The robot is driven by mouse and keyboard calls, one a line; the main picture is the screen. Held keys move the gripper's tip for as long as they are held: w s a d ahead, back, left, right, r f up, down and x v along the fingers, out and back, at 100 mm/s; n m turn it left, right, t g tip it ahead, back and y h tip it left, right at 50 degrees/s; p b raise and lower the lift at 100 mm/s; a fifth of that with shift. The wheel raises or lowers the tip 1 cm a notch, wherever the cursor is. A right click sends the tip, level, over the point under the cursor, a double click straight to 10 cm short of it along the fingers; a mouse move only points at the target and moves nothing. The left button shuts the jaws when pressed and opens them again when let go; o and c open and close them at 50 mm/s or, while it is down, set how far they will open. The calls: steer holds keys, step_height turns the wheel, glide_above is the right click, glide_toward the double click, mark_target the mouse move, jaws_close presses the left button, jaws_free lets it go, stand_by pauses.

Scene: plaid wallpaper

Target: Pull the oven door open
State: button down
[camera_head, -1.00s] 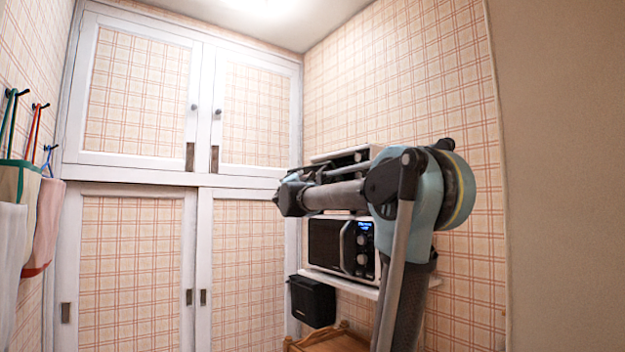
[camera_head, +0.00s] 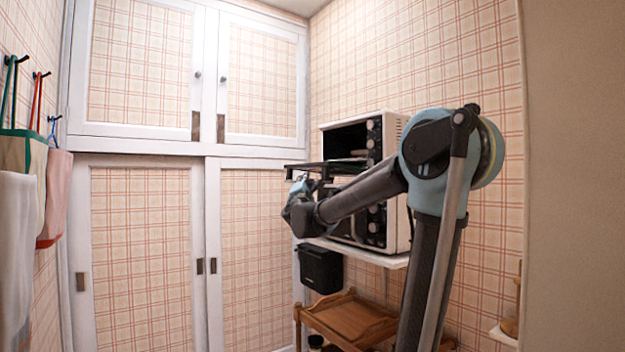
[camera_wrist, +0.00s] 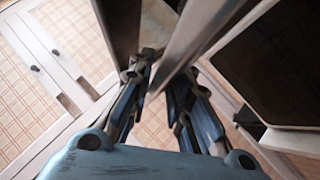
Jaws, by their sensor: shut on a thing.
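The white oven (camera_head: 396,128) stands on top of a microwave at the right wall. Its dark cavity shows in the head view. The oven door (camera_head: 330,167) is folded down and juts out nearly level to the left. My gripper (camera_head: 305,186) is at the door's outer edge. In the wrist view, a pale metal bar (camera_wrist: 205,35) at the door's edge runs between the fingers of my gripper (camera_wrist: 165,82), which are shut on it. The exact contact is partly hidden by the fingers.
The microwave (camera_head: 400,225) sits on a white wall shelf (camera_head: 375,257) below the oven, partly behind my arm. White cupboards (camera_head: 205,140) fill the back wall; bags (camera_head: 52,190) hang at left.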

steer(key=shift+f+n, duration=0.5)
steer(key=c, duration=1.5)
jaws_free()
steer(key=v, duration=1.2)
steer(key=shift+w+f, duration=0.15)
steer(key=shift+f, duration=0.1)
steer(key=shift+d, duration=0.1)
